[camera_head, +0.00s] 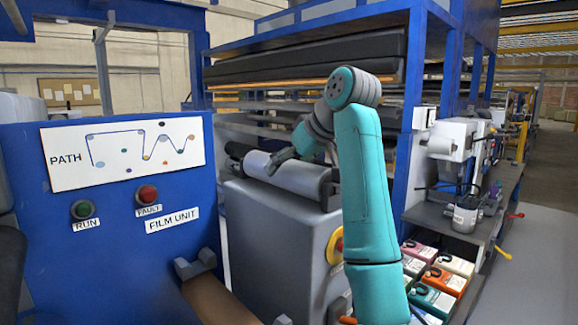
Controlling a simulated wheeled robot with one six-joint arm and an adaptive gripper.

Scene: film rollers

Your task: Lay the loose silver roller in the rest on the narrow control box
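A silver roller (298,177) with dark ends lies along the top of a narrow grey box (270,235), which has a yellow-and-red button (335,246) on its side. I take this to be the control box. The rest under the roller is mostly hidden, so I cannot tell whether the roller is seated in it. My gripper (274,164) points down and left at the roller's upper side, close to or touching its left half. Whether the fingers are apart or closed on the roller is not clear.
A blue film unit (120,265) with a path panel stands at left. A grey bracket (195,264) and a brown surface (215,300) are at the front. Colourful boxes (440,282) and a bench with a metal cup (466,214) are at right. Dark rolls (310,60) fill the rack behind.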

